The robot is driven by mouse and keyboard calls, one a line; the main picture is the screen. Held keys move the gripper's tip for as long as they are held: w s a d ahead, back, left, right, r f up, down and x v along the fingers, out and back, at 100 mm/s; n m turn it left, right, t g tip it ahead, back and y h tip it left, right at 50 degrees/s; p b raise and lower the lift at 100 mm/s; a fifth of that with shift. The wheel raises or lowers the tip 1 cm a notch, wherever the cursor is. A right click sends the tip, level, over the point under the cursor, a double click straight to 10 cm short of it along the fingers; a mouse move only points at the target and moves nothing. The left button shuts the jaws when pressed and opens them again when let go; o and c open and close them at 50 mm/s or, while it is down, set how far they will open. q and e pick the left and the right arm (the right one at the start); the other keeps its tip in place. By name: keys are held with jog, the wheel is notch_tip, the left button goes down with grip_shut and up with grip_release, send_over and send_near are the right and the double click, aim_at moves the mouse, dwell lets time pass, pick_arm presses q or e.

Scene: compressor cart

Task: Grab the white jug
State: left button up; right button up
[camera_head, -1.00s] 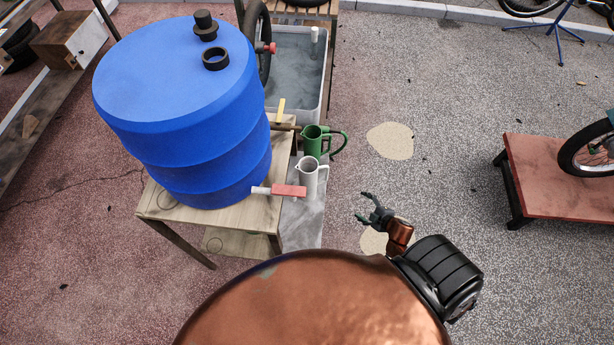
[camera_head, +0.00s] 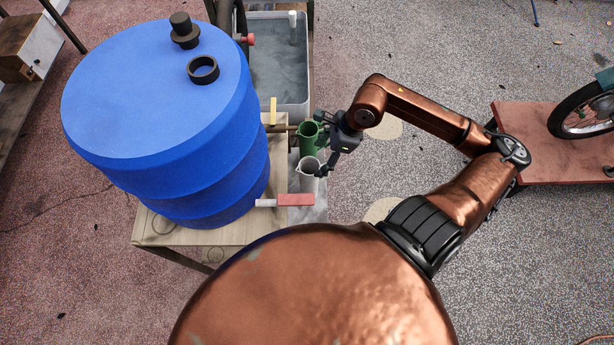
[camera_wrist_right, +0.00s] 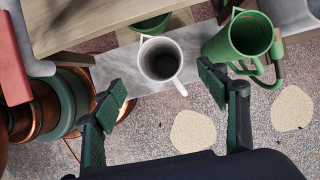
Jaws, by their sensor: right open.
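The white jug (camera_head: 307,176) stands on a grey slab beside the wooden table, just right of the blue barrel, in the head view. In the right wrist view the white jug (camera_wrist_right: 161,62) is upright, seen from above, with its handle toward the camera. My right gripper (camera_head: 324,150) is close to the jug's right side in the head view. In the wrist view its open fingers (camera_wrist_right: 160,85) are spread, with the jug beyond and between them and nothing held. My left gripper is in no view.
A green jug (camera_head: 309,138) stands right behind the white one; it also shows in the wrist view (camera_wrist_right: 245,38). A red-handled tool (camera_head: 293,200) sticks out over the table edge (camera_head: 200,235). The blue barrel (camera_head: 165,120) blocks the left.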

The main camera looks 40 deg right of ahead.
jog(key=f, duration=0.2)
send_over(313, 166)
jog(key=s+a, duration=0.2)
notch_tip(313, 166, down, 4)
jog(key=shift+s+d+b, duration=0.1)
jog(key=shift+b, duration=0.35)
jog(key=shift+f, duration=0.15)
jog(key=c, duration=0.9)
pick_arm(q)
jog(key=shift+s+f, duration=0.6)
pick_arm(e)
jog(key=c, duration=0.7)
